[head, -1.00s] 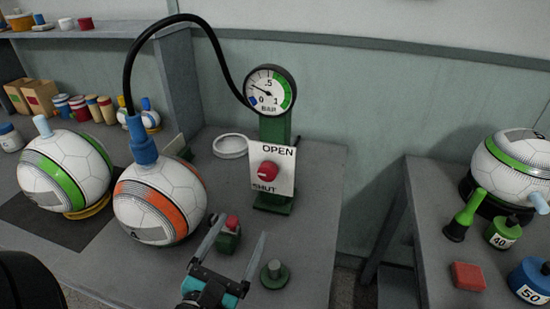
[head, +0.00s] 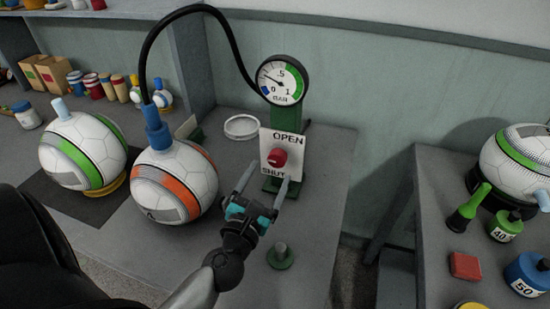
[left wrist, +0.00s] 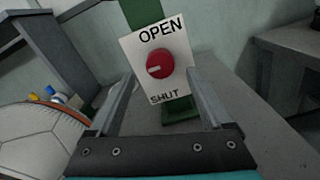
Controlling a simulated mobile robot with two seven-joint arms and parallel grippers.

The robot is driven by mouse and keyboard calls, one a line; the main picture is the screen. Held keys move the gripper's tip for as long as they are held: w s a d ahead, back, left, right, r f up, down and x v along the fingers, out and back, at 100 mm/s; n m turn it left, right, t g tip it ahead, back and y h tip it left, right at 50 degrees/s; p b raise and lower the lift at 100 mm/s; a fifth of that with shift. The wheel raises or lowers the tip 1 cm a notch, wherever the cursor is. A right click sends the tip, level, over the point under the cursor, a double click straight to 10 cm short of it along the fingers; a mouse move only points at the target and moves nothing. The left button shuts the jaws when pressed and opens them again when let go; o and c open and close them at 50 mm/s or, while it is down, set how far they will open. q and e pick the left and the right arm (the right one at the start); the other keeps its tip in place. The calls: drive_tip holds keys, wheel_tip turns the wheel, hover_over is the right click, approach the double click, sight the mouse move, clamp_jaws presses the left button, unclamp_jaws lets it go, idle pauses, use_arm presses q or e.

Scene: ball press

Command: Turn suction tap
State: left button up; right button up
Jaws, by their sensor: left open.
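The suction tap is a red round knob (head: 277,157) on a white plate (head: 290,144) marked OPEN at the top and SHUT at the bottom, fixed to a green stand (head: 301,123). In the left wrist view the knob (left wrist: 159,64) sits between and beyond my fingers, with a pale mark toward its left. My left gripper (head: 265,180) is open and empty, just in front of the plate's lower part. It also shows in the left wrist view (left wrist: 160,95). A round gauge (head: 281,79) tops the stand. My right gripper is not in view.
An orange-banded ball (head: 175,182) joined to a black hose (head: 180,18) stands left of my gripper. A green-banded ball (head: 83,150) is farther left. A green peg (head: 281,256) stands in front of the stand. Bare tabletop lies to the right.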

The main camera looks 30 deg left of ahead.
sight(276, 162)
use_arm(q)
drive_tip(key=shift+x, duration=2.45)
clamp_jaws()
